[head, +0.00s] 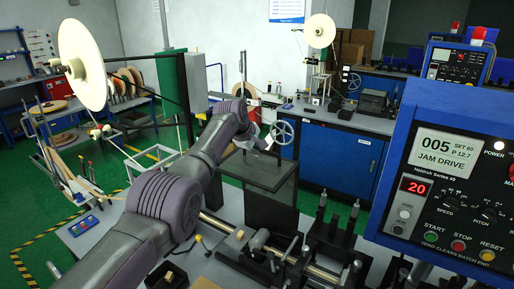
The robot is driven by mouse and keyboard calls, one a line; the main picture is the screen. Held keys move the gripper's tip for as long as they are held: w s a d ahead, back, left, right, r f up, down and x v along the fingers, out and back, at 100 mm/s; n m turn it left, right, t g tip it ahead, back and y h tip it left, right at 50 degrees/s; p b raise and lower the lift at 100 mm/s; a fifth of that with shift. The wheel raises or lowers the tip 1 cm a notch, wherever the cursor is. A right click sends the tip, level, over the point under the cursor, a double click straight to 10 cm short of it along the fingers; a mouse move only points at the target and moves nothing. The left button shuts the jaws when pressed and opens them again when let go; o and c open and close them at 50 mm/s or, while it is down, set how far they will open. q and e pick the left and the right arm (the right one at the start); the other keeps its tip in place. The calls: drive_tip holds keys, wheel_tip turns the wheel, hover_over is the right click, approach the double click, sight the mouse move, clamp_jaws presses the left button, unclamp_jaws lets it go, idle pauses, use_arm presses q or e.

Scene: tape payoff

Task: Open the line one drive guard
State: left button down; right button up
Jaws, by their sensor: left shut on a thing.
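A smoky see-through panel, which looks like the drive guard (278,176), stands in the middle of the head view above a dark block of the line. Its lower part meets the dark block; I cannot tell its exact angle or its hinge. My left arm reaches in from the lower left, and my left gripper (264,141) is at the panel's upper edge. It is shut on what seems to be the guard's handle or upper edge; the fingers are small and partly hide the held part. My right gripper is not in view.
A control box (451,170) at right reads "JAM DRIVE", with 005 and a red 20. A shaft and black fixtures (335,235) lie below the guard. A large cream reel (82,65) is at left.

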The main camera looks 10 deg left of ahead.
use_arm(q)
drive_tip(key=shift+f, duration=0.2)
drive_tip(key=c, duration=1.2)
unclamp_jaws()
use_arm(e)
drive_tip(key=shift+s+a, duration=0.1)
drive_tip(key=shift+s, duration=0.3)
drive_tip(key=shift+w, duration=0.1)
use_arm(q)
drive_tip(key=shift+v, duration=0.85)
drive_tip(key=v, duration=1)
drive_tip(key=shift+r, duration=0.2)
drive_tip(key=shift+s+f, duration=0.1)
